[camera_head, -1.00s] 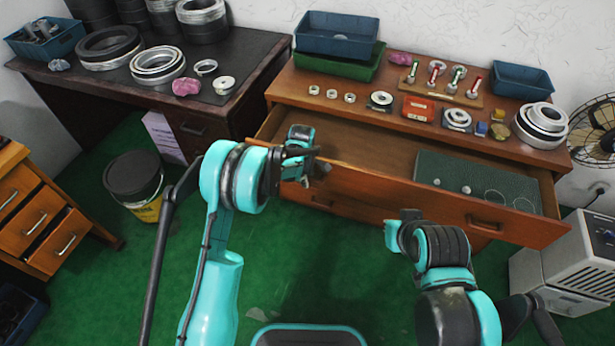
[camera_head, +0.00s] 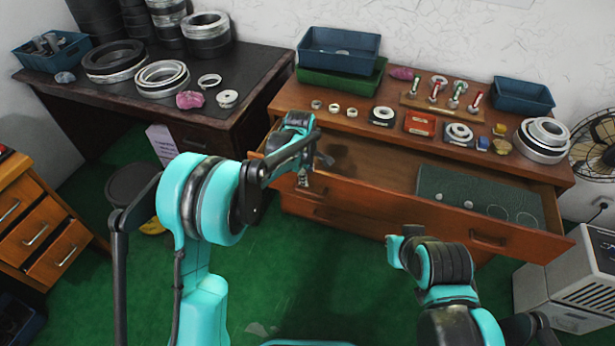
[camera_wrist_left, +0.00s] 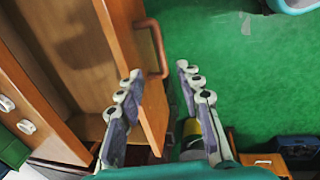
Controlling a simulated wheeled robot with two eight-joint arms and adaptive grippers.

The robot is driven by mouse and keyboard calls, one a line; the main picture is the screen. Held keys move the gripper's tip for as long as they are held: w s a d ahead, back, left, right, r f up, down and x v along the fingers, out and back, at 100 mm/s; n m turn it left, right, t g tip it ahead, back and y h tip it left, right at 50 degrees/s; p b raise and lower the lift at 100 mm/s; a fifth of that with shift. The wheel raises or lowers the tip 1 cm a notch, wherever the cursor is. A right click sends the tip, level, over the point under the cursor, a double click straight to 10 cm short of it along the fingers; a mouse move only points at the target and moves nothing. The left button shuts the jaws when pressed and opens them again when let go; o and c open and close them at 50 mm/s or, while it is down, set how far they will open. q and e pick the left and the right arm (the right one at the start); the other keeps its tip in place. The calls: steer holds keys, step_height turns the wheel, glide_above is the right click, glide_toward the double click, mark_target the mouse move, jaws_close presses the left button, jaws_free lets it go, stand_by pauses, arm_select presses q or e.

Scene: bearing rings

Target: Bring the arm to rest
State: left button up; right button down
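My left gripper (camera_head: 304,180) hangs at the left end of the open drawer (camera_head: 400,208), near its front panel. In the left wrist view the left gripper (camera_wrist_left: 160,78) has its two fingers spread apart with nothing held between them. The drawer's front panel (camera_wrist_left: 137,75) and handle (camera_wrist_left: 157,50) show beside and beyond the left finger; I cannot tell whether they touch. My right arm (camera_head: 440,265) is bent at the lower right in front of the drawer, and its gripper fingers are not visible.
A green board (camera_head: 475,195) with rings lies in the drawer. The cabinet top holds rings, blue bins (camera_head: 338,50) and a bolt stand (camera_head: 440,95). A dark desk (camera_head: 130,98) with bearings stands left. A bucket (camera_head: 133,185) is partly behind my left arm. A fan (camera_head: 597,145) stands right.

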stand_by(0.4)
arm_select(q)
steer(key=s+a+r+m+t, duration=0.1)
steer(key=s+a+r+m, duration=0.35)
steer(key=s+r, duration=0.25)
steer(key=s+a+r+m+t, duration=0.2)
steer(key=s+a+r+m, duration=0.1)
steer(key=s+a+r, duration=0.3)
steer(key=s+a+m+t, duration=0.1)
steer(key=s+a+m, duration=0.1)
steer(key=s, duration=0.6)
steer(key=s+a+m+t, duration=0.1)
steer(key=s+a+m, duration=0.1)
steer(key=s+m, duration=0.3)
steer(key=s, duration=0.4)
steer(key=shift+a+f+y, duration=0.2)
steer(key=shift+a+y, duration=0.1)
steer(key=shift+a, duration=0.1)
